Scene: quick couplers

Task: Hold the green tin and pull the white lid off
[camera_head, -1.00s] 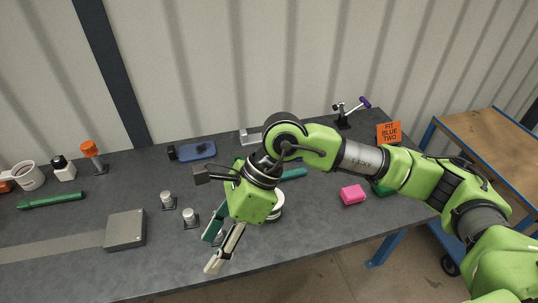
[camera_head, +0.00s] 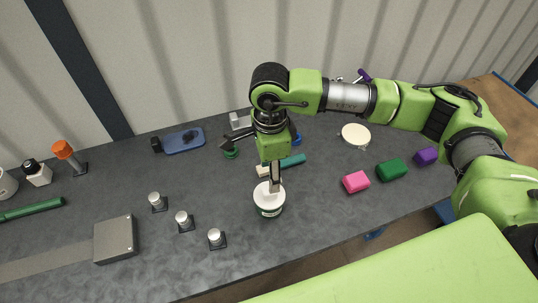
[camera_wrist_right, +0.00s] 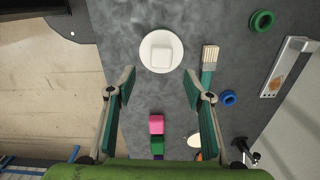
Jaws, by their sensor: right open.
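The green tin (camera_head: 270,212) stands upright near the front of the dark table, with the round white lid (camera_head: 263,201) on top. In the right wrist view the lid (camera_wrist_right: 147,60) is seen from above, with a raised square knob in its middle, and it hides the tin. My right gripper (camera_wrist_right: 160,90) is open and empty. It points down above the lid in the head view (camera_head: 274,187), and the lid lies ahead of the fingertips in the wrist view. Whether a finger touches the lid cannot be told. My left gripper is not in view.
Three silver couplers stand left of the tin, near a grey box (camera_head: 115,240). A teal brush (camera_head: 292,161) lies behind the tin. Pink (camera_head: 356,181), green (camera_head: 391,170) and purple (camera_head: 426,156) blocks and a cream disc (camera_head: 355,135) lie to the right.

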